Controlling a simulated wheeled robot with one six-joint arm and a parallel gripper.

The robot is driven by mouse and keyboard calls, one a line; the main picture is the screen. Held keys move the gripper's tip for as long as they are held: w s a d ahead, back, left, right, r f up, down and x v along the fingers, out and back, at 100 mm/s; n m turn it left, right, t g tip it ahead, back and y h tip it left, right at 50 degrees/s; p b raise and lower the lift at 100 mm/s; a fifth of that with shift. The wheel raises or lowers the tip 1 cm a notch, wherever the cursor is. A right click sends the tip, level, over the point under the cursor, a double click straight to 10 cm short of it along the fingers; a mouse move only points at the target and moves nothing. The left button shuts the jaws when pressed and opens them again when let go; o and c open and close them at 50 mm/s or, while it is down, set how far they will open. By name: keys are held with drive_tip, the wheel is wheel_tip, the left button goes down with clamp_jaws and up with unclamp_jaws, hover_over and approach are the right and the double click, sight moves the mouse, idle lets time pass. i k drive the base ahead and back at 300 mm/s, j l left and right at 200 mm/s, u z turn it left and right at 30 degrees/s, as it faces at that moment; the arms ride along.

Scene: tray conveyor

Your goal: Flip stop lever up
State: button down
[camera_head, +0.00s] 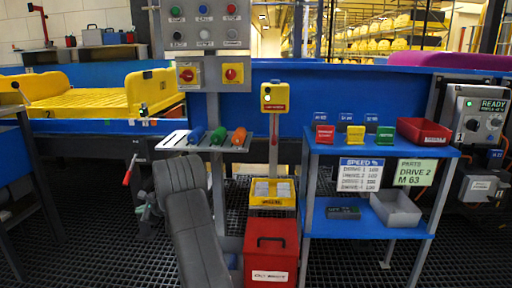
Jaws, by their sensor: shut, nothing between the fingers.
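A lever with a red handle (128,174) hangs below the blue conveyor rail at the left. Its handle points down and slightly left from a grey pivot under the rail. My dark grey arm (190,215) rises from the bottom centre-left. My gripper (146,207) shows only in part, small and dim, left of my arm and right of and lower than the red handle. It looks shut and empty, apart from the lever. The rest of my wrist is hidden behind my arm.
A shelf with colored grips (240,137) and a button panel (205,28) stand above and right of my arm. A red bin (270,262) and a blue rack (340,222) stand to the right. Open grating (85,215) lies below the lever.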

sight(128, 175)
drive_tip(key=i+j, duration=0.1)
drive_tip(key=i, duration=0.5)
drive_tip(key=i+j, duration=0.3)
drive_tip(key=j, duration=0.15)
